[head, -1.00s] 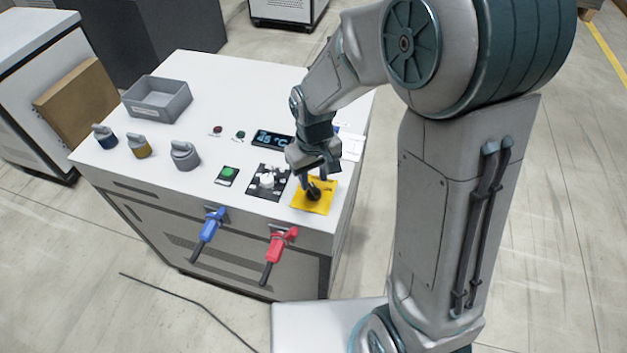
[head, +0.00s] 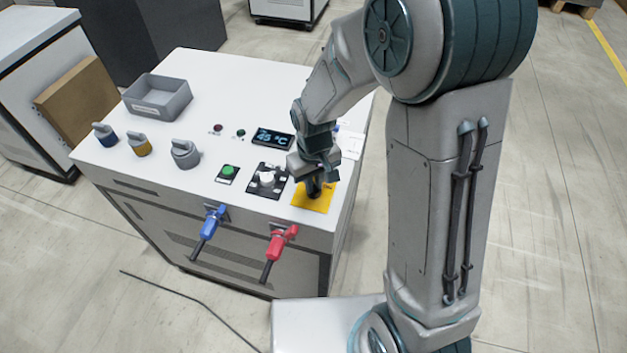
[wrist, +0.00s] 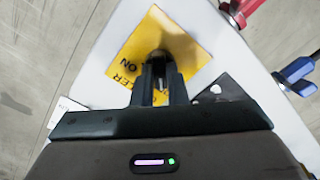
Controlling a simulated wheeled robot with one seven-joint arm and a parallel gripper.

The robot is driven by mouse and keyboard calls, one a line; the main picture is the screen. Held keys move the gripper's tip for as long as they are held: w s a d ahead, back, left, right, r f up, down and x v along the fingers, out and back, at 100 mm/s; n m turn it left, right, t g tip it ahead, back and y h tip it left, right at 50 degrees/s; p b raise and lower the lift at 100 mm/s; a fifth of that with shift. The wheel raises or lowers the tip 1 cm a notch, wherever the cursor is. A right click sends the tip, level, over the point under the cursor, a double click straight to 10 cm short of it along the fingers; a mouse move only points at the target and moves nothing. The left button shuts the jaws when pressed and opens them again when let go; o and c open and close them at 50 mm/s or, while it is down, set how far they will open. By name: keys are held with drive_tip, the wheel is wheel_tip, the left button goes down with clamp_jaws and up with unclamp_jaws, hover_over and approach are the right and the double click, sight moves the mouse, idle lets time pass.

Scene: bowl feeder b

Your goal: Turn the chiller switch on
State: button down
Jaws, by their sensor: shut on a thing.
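The chiller switch (head: 314,192) is a dark knob on a yellow plate (head: 322,205) at the front right corner of the white cabinet top. My gripper (head: 316,180) is over the plate and shut on the knob. In the wrist view my gripper (wrist: 158,88) has its fingers around the knob, and the knob's round base (wrist: 160,56) shows just beyond them. Lettering ending in "ON" shows on the yellow plate (wrist: 186,48). The knob's exact angle is mostly hidden by the fingers.
A white knob on a black plate (head: 268,179) and a green button (head: 229,170) sit left of the switch. A display (head: 272,139) reads about 45 °C. Blue (head: 209,230) and red (head: 278,243) handles hang on the front. A grey bin (head: 157,97) stands at the back left.

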drive_tip(key=shift+m, duration=0.3)
drive_tip(key=m+b, duration=0.2)
drive_tip(key=m, duration=0.1)
drive_tip(key=shift+f+m, duration=0.1)
drive_tip(key=shift+m, duration=0.2)
drive_tip(key=m+b, duration=0.2)
drive_tip(key=m, duration=0.2)
drive_tip(key=shift+m, duration=0.3)
drive_tip(key=m, duration=0.4)
drive_tip(key=shift+b, duration=0.35)
drive_tip(key=m, duration=0.5)
drive_tip(key=shift+w, duration=0.1)
drive_tip(key=c, duration=1.4)
unclamp_jaws()
drive_tip(key=shift+c, duration=0.2)
wheel_tip(320, 180, up, 14)
